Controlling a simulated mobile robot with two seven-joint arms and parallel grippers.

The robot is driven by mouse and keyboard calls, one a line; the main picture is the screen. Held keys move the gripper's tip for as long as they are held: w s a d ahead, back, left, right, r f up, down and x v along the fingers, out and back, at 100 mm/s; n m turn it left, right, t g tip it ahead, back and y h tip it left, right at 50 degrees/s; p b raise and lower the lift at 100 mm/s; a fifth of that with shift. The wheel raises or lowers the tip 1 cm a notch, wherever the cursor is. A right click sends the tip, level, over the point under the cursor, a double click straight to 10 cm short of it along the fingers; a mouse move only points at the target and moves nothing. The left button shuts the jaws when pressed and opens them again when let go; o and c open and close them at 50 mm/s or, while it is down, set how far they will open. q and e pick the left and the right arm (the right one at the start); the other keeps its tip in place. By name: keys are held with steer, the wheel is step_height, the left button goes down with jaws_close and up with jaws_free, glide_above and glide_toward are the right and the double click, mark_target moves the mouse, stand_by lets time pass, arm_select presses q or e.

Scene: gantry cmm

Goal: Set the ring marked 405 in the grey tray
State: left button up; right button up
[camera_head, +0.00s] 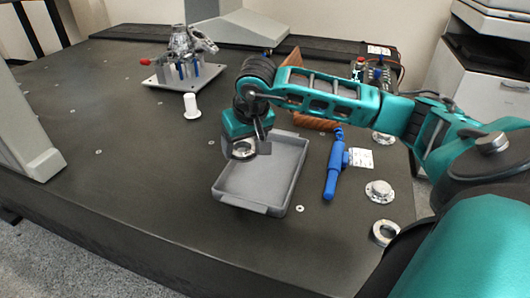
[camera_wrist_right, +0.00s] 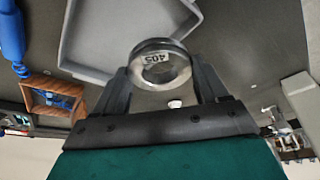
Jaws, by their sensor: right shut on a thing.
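The ring marked 405 (camera_wrist_right: 160,67) is a metal ring with dark print, held between the two fingers of my right gripper (camera_wrist_right: 160,85). In the head view my right gripper (camera_head: 250,146) hangs at the far left part of the grey tray, and the ring (camera_head: 243,149) shows at its fingertips. The grey tray (camera_head: 290,185) is a shallow rectangle on the dark table, and its visible floor is empty. The tray also shows in the right wrist view (camera_wrist_right: 75,50), beyond the ring. I cannot tell how high the ring is above the tray floor. My left gripper is not in view.
A blue tool (camera_head: 335,172) lies right of the tray beside a white label (camera_head: 360,158). Other metal rings (camera_head: 380,191) (camera_head: 385,232) sit along the right edge. A white cylinder (camera_head: 191,106) and a metal fixture (camera_head: 183,68) stand behind. The table left of the tray is clear.

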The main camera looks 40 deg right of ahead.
step_height(320, 180, up, 5)
steer(key=b, duration=0.2)
glide_above(257, 183)
steer(key=s, duration=0.1)
steer(key=shift+m, duration=0.4)
step_height(257, 183, down, 14)
steer(key=shift+a+f+b, duration=0.15)
steer(key=shift+f+b, duration=0.05)
steer(key=shift+b, duration=0.9)
steer(key=shift+f, duration=0.85)
steer(key=shift+f+b, duration=0.4)
steer(key=shift+f, duration=1.25)
steer(key=shift+f, duration=0.15)
steer(key=o, duration=1.4)
steer(key=shift+s, duration=0.1)
steer(key=shift+c, duration=0.2)
